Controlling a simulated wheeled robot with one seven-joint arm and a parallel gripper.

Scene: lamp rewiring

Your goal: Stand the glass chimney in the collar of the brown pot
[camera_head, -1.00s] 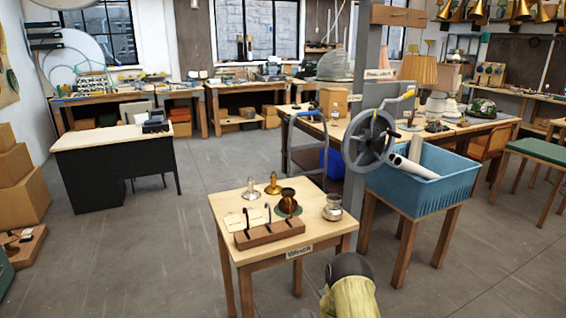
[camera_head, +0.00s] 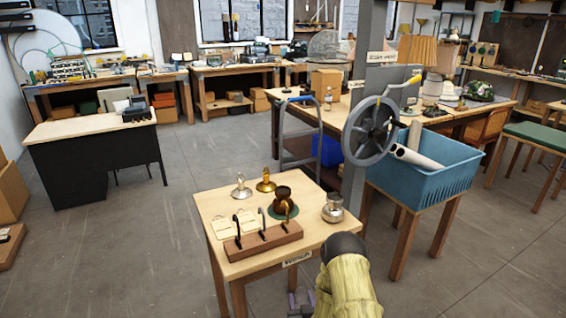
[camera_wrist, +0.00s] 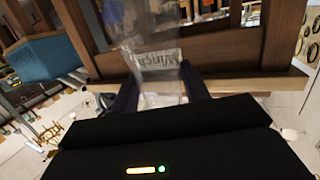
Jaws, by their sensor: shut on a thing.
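The brown pot (camera_head: 283,203) stands upright on a green mat on the small wooden table, with a dark collar at its top. My gripper (camera_head: 302,301) is low in the head view, in front of the table's near edge, partly hidden by my arm. In the wrist view my gripper (camera_wrist: 160,92) is shut on the clear glass chimney (camera_wrist: 154,65), which extends away between the dark fingers. The chimney's far end is faint against the table front. I cannot make out the chimney in the head view. The pot is well apart from my gripper.
A silver piece (camera_head: 241,188), a brass piece (camera_head: 265,181) and a metal-and-glass jar (camera_head: 333,208) surround the pot. A post with a handwheel (camera_head: 371,130) and a blue bin (camera_head: 420,180) stand right.

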